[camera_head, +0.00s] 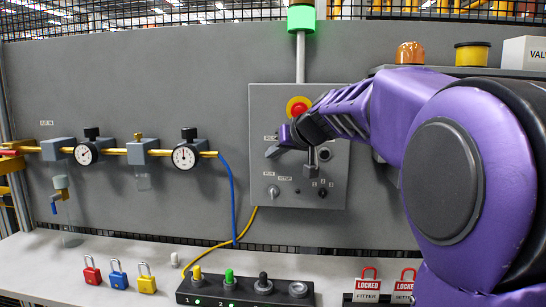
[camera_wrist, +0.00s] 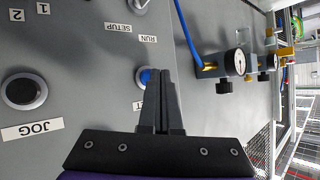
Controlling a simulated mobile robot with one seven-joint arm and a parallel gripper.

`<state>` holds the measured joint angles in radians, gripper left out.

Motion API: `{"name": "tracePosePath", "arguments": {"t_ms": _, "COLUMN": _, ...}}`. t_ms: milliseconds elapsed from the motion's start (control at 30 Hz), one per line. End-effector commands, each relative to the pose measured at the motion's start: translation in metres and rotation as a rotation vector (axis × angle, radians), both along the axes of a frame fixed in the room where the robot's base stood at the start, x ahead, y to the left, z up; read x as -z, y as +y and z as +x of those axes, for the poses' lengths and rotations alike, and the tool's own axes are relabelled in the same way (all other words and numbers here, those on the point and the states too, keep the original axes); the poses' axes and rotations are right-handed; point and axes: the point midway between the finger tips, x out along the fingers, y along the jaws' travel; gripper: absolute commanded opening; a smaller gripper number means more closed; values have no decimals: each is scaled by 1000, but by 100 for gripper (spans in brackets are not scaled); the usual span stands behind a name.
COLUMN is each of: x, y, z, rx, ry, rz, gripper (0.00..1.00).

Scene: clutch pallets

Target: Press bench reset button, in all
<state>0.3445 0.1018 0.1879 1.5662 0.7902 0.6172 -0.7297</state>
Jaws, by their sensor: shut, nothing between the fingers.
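The reset button is a blue round button in a metal ring, in the wrist view (camera_wrist: 145,78); my fingers cover part of it. Its label is mostly hidden, with only a final T showing. My gripper (camera_wrist: 158,72) is shut with nothing between its fingers. The fingertips are at the right edge of the button in that view; I cannot tell whether they touch it. In the head view my gripper (camera_head: 271,153) is at the left of the grey control panel (camera_head: 258,105) and hides the button there.
A red emergency stop (camera_head: 298,106) sits above my gripper. A selector switch (camera_head: 272,191) is below it. The black JOG button (camera_wrist: 24,91) is nearby in the wrist view. Gauges (camera_head: 185,157) and a blue hose (camera_head: 231,190) are to the left. Padlocks (camera_head: 117,274) stand on the bench.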

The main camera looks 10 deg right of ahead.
Motion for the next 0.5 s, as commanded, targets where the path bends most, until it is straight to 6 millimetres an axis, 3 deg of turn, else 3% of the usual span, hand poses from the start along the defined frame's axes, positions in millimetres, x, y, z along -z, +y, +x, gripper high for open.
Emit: {"name": "tracePosePath", "arguments": {"t_ms": 500, "x": 1, "y": 3, "z": -10, "rx": -1, "ry": 1, "rz": 1, "gripper": 0}}
